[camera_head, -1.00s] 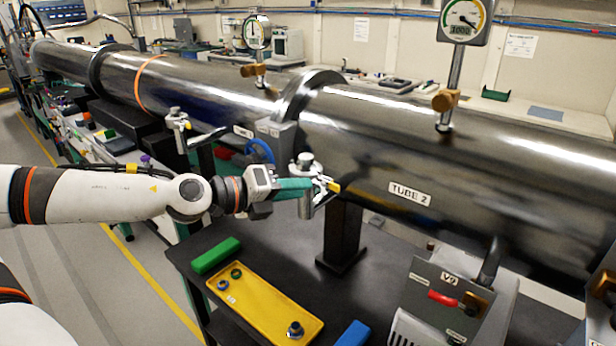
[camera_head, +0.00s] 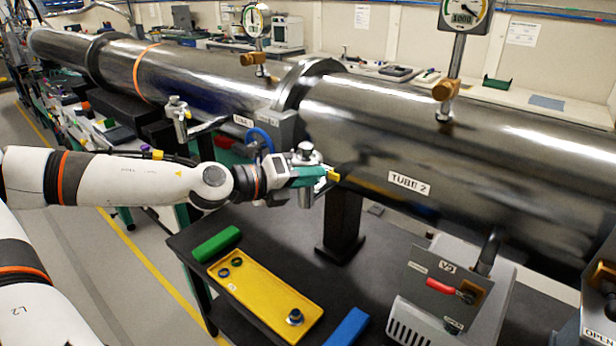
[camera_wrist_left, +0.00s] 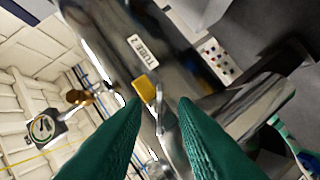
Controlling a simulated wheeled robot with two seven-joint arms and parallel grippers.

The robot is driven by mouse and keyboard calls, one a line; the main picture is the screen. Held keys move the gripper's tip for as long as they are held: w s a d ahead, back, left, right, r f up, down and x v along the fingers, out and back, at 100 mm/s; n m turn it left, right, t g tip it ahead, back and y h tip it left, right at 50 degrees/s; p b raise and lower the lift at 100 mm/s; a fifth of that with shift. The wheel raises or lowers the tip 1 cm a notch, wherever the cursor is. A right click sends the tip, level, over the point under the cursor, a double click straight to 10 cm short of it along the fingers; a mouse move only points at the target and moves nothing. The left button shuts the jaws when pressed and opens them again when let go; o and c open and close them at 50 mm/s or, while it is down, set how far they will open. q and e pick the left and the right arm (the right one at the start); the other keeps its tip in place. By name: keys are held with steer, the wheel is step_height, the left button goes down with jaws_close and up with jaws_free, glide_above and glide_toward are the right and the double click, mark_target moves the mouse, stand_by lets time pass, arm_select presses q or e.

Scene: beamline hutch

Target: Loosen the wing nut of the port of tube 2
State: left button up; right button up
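Tube 2 (camera_head: 480,160) is the long dark polished cylinder with a "TUBE 2" label. Its port (camera_head: 306,185) sticks out low near the flange, with a metal clamp around it. The clamp's yellow wing nut (camera_head: 332,175) shows just right of my left gripper (camera_head: 316,174). In the left wrist view, the wing nut (camera_wrist_left: 144,88) lies ahead of the green fingertips, nearer the left one. There my left gripper (camera_wrist_left: 161,100) is open, with a clear gap between its fingers and nothing held. The fingers partly cover the port in the head view. My right gripper is out of view.
A similar port (camera_head: 179,115) stands on the tube further left. Below lies a yellow tray (camera_head: 262,297) with small parts, between a green block (camera_head: 216,243) and a blue block (camera_head: 348,328). A valve box marked V9 (camera_head: 446,285) stands right. A black support post (camera_head: 341,220) is behind the gripper.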

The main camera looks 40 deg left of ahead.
arm_select(q)
steer(key=shift+c, duration=0.4)
jaws_close()
